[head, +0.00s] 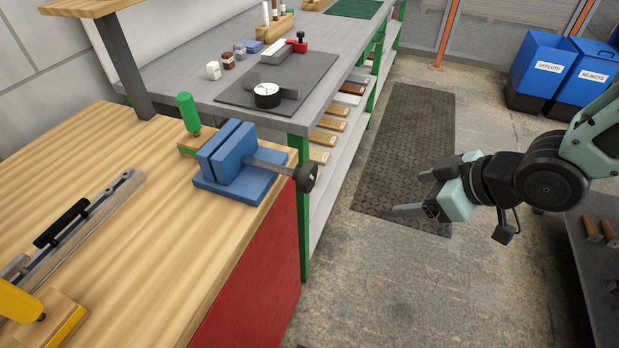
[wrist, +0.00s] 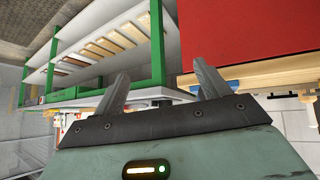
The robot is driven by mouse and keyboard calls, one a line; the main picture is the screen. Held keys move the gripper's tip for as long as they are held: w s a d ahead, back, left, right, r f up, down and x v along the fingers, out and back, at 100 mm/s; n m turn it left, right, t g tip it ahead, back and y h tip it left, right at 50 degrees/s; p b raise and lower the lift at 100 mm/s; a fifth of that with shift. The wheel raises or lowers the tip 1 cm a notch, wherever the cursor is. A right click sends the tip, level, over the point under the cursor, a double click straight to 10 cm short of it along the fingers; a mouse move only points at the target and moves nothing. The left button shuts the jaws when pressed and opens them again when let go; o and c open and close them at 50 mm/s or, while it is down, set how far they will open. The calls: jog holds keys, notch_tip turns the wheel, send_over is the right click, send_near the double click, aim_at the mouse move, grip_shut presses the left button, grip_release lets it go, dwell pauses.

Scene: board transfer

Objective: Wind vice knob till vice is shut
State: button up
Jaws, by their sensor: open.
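The blue vice (head: 235,165) sits near the right edge of the wooden workbench. Its two jaw blocks stand close together with a narrow dark line between them. The black vice knob (head: 306,177) is at the end of a grey screw that sticks out past the bench edge. My gripper (head: 412,193) is open and empty, out over the floor to the right of the knob, well apart from it. In the wrist view my gripper's two fingertips (wrist: 159,88) are spread with nothing between them.
The wooden bench top (head: 120,155) also carries a green-handled tool (head: 188,113) and a long metal clamp on the left. A grey bench (head: 205,95) with shelves stands behind. A dark floor mat (head: 400,150) and blue bins (head: 540,70) are beyond. Clear floor lies between knob and gripper.

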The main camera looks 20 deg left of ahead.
aim_at(313, 180)
jog(key=a+n+g+y, duration=0.1)
jog(key=a+y, duration=0.2)
jog(key=a, duration=0.3)
jog(key=s+a+n+g+y+p, duration=0.1)
jog(key=a+y, duration=0.3)
jog(key=a, duration=0.3)
jog(key=a+f+n+g+y+p, duration=0.1)
jog(key=a+y, duration=0.2)
jog(key=a, duration=0.3)
jog(key=shift+s+a+n+y, duration=0.3)
jog(key=shift+y, duration=0.1)
jog(key=c, duration=1)
jog(key=shift+o, duration=0.2)
jog(key=shift+m, duration=0.4)
